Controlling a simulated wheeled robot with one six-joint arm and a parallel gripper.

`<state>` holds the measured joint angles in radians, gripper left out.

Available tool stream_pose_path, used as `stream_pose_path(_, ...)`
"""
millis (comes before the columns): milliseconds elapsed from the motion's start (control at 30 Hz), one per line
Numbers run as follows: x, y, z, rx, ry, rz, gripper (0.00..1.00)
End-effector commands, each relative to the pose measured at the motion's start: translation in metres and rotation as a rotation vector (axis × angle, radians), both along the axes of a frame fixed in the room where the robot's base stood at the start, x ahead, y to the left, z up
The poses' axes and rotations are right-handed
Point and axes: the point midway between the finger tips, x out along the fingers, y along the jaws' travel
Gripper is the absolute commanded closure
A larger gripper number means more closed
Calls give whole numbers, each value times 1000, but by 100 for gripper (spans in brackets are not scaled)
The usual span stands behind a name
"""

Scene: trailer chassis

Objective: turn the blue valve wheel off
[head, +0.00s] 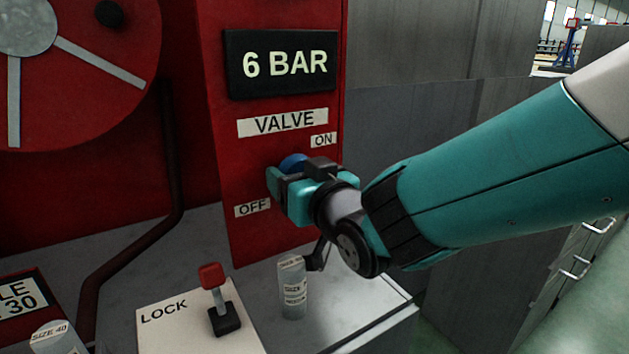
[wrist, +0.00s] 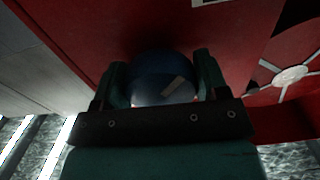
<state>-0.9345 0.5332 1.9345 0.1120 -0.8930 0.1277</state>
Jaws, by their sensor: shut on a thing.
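The blue valve wheel (head: 293,163) is on the front of a red panel (head: 285,120), between the ON label (head: 323,140) at upper right and the OFF label (head: 252,208) at lower left. My gripper (head: 285,180) covers most of the wheel in the head view. In the wrist view the dark blue wheel (wrist: 162,80) fills the space between the two fingers of my gripper (wrist: 162,85), with a pale mark on its face. The gripper is shut on the wheel.
A display reading 6 BAR (head: 283,63) is above the valve. Below, a red-tipped lever (head: 212,290) stands on a LOCK plate (head: 160,325), and a labelled cylinder (head: 293,290) stands close under my wrist. A large red reel (head: 75,90) is at the left.

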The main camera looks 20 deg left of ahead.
Motion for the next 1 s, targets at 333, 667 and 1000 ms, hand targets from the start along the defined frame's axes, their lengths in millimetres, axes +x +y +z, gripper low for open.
stream_pose_path(333,-1,2,1,3,-1,4,21)
stream_pose_path(667,0,0,1,0,-1,0,7)
stream_pose_path(1000,-34,-39,-1,2,-3,1,7)
